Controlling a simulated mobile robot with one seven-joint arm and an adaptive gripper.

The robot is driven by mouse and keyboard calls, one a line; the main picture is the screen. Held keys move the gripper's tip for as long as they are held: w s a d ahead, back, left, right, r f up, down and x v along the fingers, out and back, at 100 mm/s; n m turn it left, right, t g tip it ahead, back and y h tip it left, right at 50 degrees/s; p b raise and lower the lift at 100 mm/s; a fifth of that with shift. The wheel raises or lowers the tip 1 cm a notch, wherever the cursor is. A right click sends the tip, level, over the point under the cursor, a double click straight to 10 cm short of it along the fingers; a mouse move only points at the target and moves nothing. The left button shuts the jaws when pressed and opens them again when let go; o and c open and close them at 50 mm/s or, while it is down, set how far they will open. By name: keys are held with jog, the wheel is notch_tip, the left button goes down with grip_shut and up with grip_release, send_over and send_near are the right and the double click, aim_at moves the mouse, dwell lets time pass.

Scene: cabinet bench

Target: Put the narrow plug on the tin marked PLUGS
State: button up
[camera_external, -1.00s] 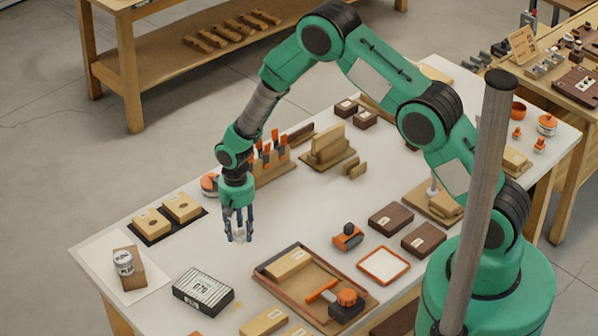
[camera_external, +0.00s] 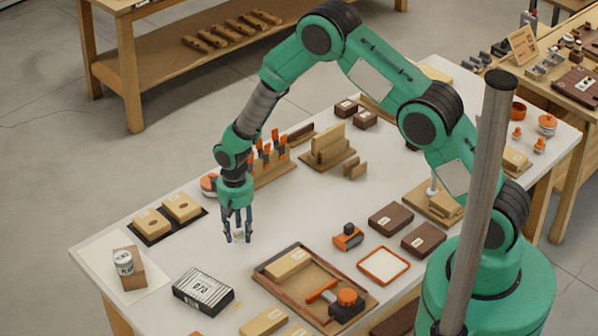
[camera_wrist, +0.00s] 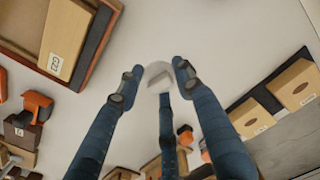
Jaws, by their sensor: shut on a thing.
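My gripper (camera_external: 238,238) has blue-grey fingers and hangs over the bare middle-left part of the bench. In the wrist view, my gripper (camera_wrist: 157,88) is closed around a small pale, rounded piece with a grey flat face, taken to be the narrow plug (camera_wrist: 158,72). The fingers hide part of it, and it barely shows in the external view. The tin marked PLUGS (camera_external: 124,262) is a small pale cylinder with a dark-lettered label. It sits at a brown block on a white sheet at the bench's left end, left of my gripper and apart from it.
A striped black-and-white box (camera_external: 203,290) lies between my gripper and the front edge. A black tray (camera_external: 152,240) with two tan boxes lies behind left. A wooden tray (camera_external: 262,273) stands front right, and a rack with orange-handled tools (camera_external: 278,172) stands behind.

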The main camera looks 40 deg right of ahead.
jog(key=s+a+r+n, duration=0.1)
jog(key=a+r, duration=0.3)
jog(key=a, duration=0.4)
jog(key=s+a+r+n, duration=0.1)
jog(key=a+r, duration=0.3)
jog(key=a, duration=0.4)
jog(key=a+r+n, duration=0.1)
jog(key=a+r, duration=0.3)
jog(key=a, duration=0.5)
jog(key=shift+s+r+n, duration=0.25)
jog(key=shift+s+n, duration=0.15)
jog(key=shift+w, duration=0.1)
jog(key=p, duration=0.1)
send_over(122, 257)
jog(key=shift+f, duration=0.75)
jog(key=shift+f, duration=0.1)
jog(key=shift+f, duration=1.7)
jog(key=shift+f, duration=0.1)
